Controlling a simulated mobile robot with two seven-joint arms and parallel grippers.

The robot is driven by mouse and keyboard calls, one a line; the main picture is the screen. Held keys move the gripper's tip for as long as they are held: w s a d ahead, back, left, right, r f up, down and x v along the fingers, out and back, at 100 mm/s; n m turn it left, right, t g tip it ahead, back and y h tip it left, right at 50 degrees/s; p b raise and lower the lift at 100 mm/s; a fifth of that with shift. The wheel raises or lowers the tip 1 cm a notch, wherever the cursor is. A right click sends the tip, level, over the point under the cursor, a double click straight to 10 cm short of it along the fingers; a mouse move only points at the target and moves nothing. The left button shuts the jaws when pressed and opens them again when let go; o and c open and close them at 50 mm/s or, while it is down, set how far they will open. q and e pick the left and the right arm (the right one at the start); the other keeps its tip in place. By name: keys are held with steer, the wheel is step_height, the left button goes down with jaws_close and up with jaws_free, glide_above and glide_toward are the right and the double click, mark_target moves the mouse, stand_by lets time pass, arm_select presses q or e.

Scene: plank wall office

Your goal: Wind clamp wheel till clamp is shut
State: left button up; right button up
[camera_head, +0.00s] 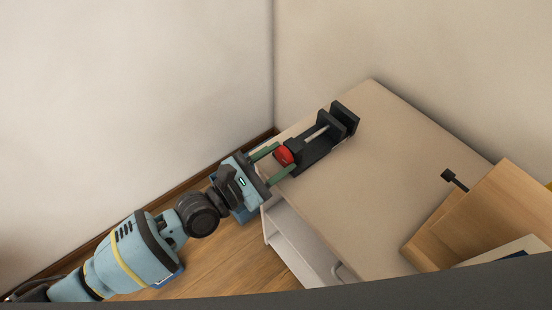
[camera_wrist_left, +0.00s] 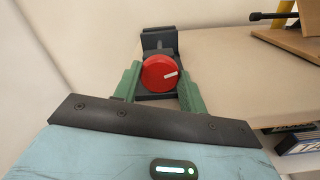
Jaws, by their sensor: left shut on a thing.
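The dark clamp (camera_head: 318,145) lies near the far left edge of the light tabletop (camera_head: 375,150). Its red wheel (camera_head: 284,155) is at the end facing me. In the left wrist view the clamp (camera_wrist_left: 160,42) stands behind the round red wheel (camera_wrist_left: 158,73), which has a white mark pointing right. A gap with a thin rod shows between the clamp's jaws in the head view. My left gripper (camera_head: 279,161) is shut on the wheel, its green fingers on either side; it also shows in the left wrist view (camera_wrist_left: 159,82). My right gripper is in neither view.
A wooden box-like stand (camera_head: 490,215) is at the right of the tabletop, with a black knobbed piece (camera_head: 450,176) beside it. The middle of the tabletop is clear. Walls (camera_head: 130,80) rise behind and left. An open white shelf space (camera_head: 300,245) is under the top.

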arm_select(q)
steer(key=shift+m+b, duration=0.3)
steer(key=shift+m, duration=0.8)
steer(key=o, duration=1)
steer(key=shift+c, duration=0.2)
